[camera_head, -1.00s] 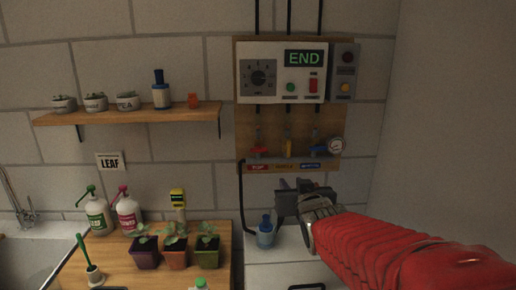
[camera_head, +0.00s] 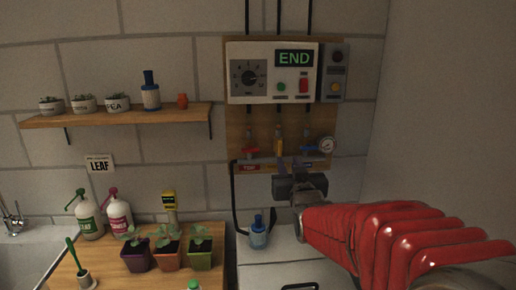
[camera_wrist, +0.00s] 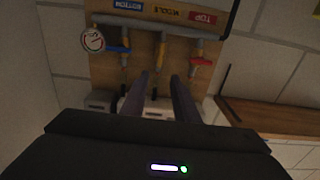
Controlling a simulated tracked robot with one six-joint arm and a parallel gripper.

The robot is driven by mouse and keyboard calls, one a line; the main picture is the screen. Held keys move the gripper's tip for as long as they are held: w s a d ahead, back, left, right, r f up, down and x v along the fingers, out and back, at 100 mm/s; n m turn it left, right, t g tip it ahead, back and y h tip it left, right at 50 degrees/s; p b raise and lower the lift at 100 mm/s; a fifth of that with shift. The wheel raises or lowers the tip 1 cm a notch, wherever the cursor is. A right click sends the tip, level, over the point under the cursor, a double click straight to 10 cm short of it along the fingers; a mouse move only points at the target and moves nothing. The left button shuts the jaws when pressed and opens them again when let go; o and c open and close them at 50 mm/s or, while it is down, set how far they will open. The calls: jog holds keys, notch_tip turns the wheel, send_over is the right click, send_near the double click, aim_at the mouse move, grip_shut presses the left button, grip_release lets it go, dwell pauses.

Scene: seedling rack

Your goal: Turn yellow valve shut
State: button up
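The yellow valve (camera_head: 279,146) is on the middle pipe of the wooden board, its handle upright along the pipe. In the wrist view, which is upside down, the yellow handle (camera_wrist: 161,48) shows beyond my fingers, near the MIDDLE label. My gripper (camera_head: 288,180) is just below the valves and in front of the label strip, covering part of it. In the wrist view its two fingers (camera_wrist: 162,98) are apart with nothing between them; the yellow handle lines up with the gap. I see no contact with the valve.
A red valve (camera_head: 250,150) is left of the yellow one, a blue valve (camera_head: 305,149) right, with a gauge (camera_head: 327,145) beside it. A control box (camera_head: 271,73) reading END hangs above. A blue bottle (camera_head: 258,233) stands below. A wall rises at the right.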

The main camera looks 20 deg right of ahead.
aim_at(280, 146)
jog(key=w, duration=0.4)
jog(key=w+d, duration=0.1)
jog(key=w, duration=0.3)
jog(key=w+d, duration=0.1)
jog(key=w, duration=0.3)
jog(key=shift+w+d, duration=0.15)
jog(key=shift+d, duration=0.05)
jog(key=shift+c, duration=0.3)
